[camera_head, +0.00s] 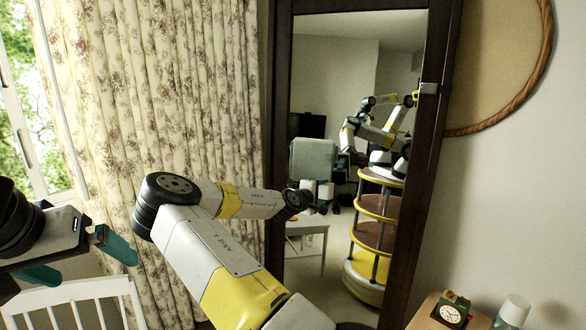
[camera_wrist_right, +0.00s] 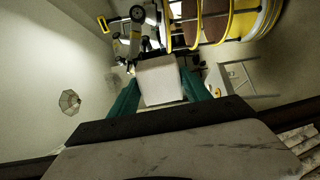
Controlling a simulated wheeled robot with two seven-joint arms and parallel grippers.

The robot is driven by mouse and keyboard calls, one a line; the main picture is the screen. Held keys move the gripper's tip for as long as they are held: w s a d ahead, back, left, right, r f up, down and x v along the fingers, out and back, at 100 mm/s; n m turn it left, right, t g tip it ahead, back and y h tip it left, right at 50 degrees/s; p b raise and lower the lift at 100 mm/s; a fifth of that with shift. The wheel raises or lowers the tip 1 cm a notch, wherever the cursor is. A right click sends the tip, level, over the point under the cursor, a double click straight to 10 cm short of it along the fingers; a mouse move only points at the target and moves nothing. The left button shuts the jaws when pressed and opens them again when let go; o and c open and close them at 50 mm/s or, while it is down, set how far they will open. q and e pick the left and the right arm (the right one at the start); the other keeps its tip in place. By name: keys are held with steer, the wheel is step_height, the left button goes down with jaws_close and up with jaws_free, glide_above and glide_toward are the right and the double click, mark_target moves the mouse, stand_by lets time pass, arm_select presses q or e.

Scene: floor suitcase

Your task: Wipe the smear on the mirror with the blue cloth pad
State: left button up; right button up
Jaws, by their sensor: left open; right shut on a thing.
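The mirror (camera_head: 345,75) stands tilted in the picture in a dark frame. I cannot clearly make out the smear. My right arm reaches toward the mirror's lower left, and its wrist hides most of the right gripper (camera_head: 306,203). In the wrist view the green fingers of the right gripper (camera_wrist_right: 160,90) stand on both sides of a pale grey square, apparently the cloth pad (camera_wrist_right: 160,80). A grey-blue panel (camera_head: 312,160) shows against the mirror in the head view; I cannot tell whether it is the pad or a reflection. My left gripper (camera_head: 85,262) is open and empty at the left.
The mirror reflects my body and a white table. Floral curtains (camera_head: 165,110) and a window are at left, with a white slatted rail (camera_head: 80,295) below. A clock (camera_head: 451,312) stands on a wooden top at lower right, near a white cup-like object (camera_head: 514,310).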

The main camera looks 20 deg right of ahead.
steer(key=n+t, duration=0.1)
steer(key=t, duration=0.1)
glide_toward(324, 159)
steer(key=s+f, duration=0.1)
steer(key=s, duration=0.1)
steer(key=shift+w+a+r+t, duration=0.3)
steer(key=shift+r, duration=0.15)
steer(key=shift+x, duration=2.85)
steer(key=shift+x, duration=0.9)
steer(key=shift+s+d+f, duration=0.1)
steer(key=shift+s+d, duration=0.55)
steer(key=shift+s, duration=0.15)
steer(key=shift+s+d, duration=0.65)
steer(key=shift+s, duration=0.15)
steer(key=shift+w+d, duration=0.1)
steer(key=shift+w+a, duration=1.4)
steer(key=shift+w, duration=0.2)
steer(key=shift+w, duration=0.15)
steer(key=shift+c, duration=1.3)
steer(key=v, duration=0.6)
steer(key=shift+d, duration=0.15)
